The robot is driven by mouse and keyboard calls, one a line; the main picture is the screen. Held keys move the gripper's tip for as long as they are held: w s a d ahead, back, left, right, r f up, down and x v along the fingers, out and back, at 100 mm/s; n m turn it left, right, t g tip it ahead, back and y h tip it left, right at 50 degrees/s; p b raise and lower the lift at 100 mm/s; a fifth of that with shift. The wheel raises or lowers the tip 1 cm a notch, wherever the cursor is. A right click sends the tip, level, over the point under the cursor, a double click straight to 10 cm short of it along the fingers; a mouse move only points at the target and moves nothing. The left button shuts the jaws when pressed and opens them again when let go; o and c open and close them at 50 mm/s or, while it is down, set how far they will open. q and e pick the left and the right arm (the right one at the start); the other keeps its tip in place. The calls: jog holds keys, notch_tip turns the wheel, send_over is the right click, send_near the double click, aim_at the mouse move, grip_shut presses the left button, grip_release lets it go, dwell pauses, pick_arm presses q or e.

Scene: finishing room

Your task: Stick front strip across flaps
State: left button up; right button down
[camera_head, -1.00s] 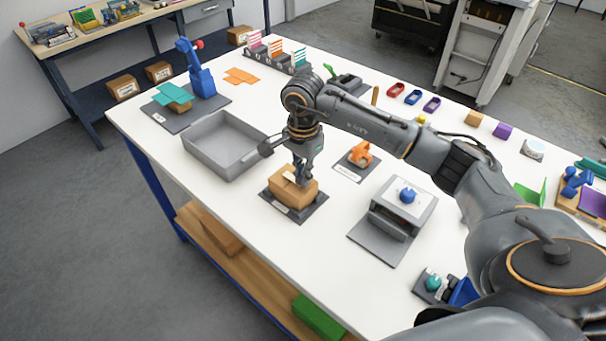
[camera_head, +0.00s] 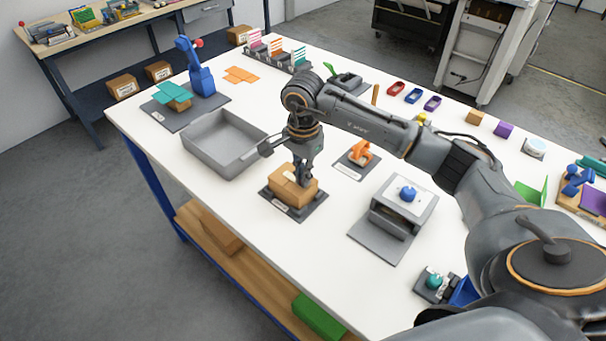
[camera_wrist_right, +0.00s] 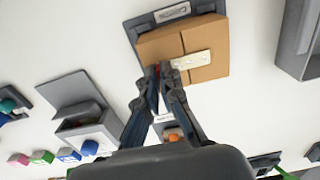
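A brown cardboard box (camera_head: 281,192) with its top flaps closed sits on a dark grey plate (camera_head: 304,214). It also shows in the right wrist view (camera_wrist_right: 210,72), with a seam between the flaps. A cream strip (camera_wrist_right: 192,60) lies on the box top across that seam; its end near my fingers is partly hidden by them. My right gripper (camera_head: 304,183) points down at the box top. In the right wrist view its fingertips (camera_wrist_right: 159,70) are close together at the strip's end, with a little red between them; I cannot tell whether they pinch the strip. My left gripper is not in view.
A grey open bin (camera_head: 216,150) stands left of the box. An orange dispenser (camera_head: 361,152) and a grey device with a blue knob (camera_head: 402,203) stand to the right. A blue stand (camera_head: 201,80) is at the back left. The white table's front edge is clear.

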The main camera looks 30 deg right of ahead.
dwell(0.5)
jog(key=c, duration=1.4)
grip_release()
jog(key=shift+c, duration=0.2)
jog(key=shift+o, duration=0.4)
jog(key=shift+o, duration=1.2)
jog(key=shift+r, duration=0.1)
jog(key=shift+r+p, duration=2.1)
jog(key=shift+r, duration=1.85)
